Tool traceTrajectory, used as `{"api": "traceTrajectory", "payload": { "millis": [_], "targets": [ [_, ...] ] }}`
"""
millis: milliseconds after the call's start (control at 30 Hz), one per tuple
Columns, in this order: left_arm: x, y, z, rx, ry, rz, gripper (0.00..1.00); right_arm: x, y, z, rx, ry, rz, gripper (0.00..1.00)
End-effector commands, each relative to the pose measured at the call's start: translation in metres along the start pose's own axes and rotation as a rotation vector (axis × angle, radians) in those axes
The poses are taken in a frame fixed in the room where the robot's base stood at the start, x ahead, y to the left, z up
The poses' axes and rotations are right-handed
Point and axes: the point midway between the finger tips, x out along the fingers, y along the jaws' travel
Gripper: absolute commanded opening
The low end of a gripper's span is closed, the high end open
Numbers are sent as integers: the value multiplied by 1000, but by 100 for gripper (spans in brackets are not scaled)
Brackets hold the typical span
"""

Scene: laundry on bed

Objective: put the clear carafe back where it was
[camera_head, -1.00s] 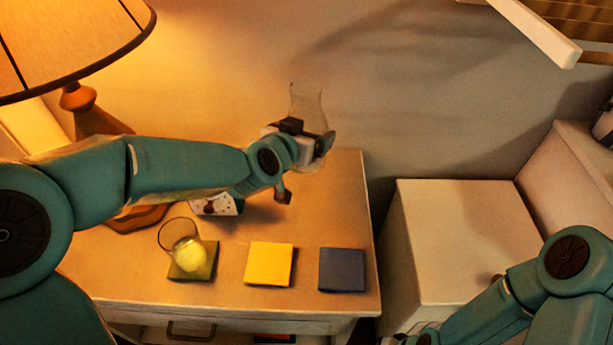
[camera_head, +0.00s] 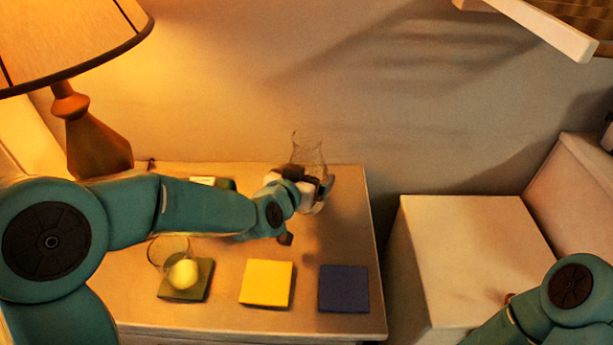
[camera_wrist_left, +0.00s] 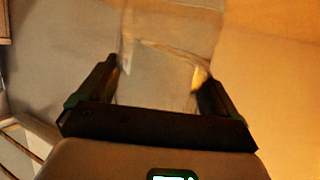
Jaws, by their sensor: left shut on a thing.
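The clear carafe (camera_head: 309,153) is upright near the back of the nightstand, at the right. My left gripper (camera_head: 318,184) is shut on it around its lower part, and the gripper hides some of the glass. The head view does not settle whether its base touches the tabletop. In the left wrist view the carafe (camera_wrist_left: 170,60) stands between the two fingers (camera_wrist_left: 160,88). My right arm shows at the lower right of the head view, but its gripper is out of frame.
A glass (camera_head: 170,252) with a pale yellow ball stands on a green coaster (camera_head: 186,291). A yellow coaster (camera_head: 266,283) and a blue coaster (camera_head: 343,288) lie to its right, both bare. A lamp (camera_head: 95,140) stands at the left. A white cabinet (camera_head: 470,250) is at the right.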

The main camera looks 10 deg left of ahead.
Motion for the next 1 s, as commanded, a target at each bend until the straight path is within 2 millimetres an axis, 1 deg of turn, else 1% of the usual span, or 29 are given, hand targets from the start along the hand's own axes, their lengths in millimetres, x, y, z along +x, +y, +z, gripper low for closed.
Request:
{"api": "traceTrajectory", "payload": {
  "millis": [67,100,333,433,567,700,800,900,1000],
  "targets": [
    [1,0,2,0,5,-1,28,4,1,0,0,0,0,43],
    [1,0,2,0,0,0,100,2,1,0,0,0,0,43],
    [0,0,0,0,0,0,100,0,0,0,0,0,0,43],
    [-6,0,-2,0,1,0,100,-2,-1,0,0,0,0,43],
    [-32,0,-4,1,2,1,100,-6,-2,0,0,0,0,43],
    [-66,0,-3,0,2,0,100,-11,-4,0,0,0,0,43],
    [-88,0,-4,0,2,0,100,-15,-5,0,0,0,0,43],
    [-105,0,-4,1,2,0,100,-18,-6,0,0,0,0,43],
    [-115,0,-2,1,1,0,100,-19,-7,0,0,0,0,43]
  ]
}}
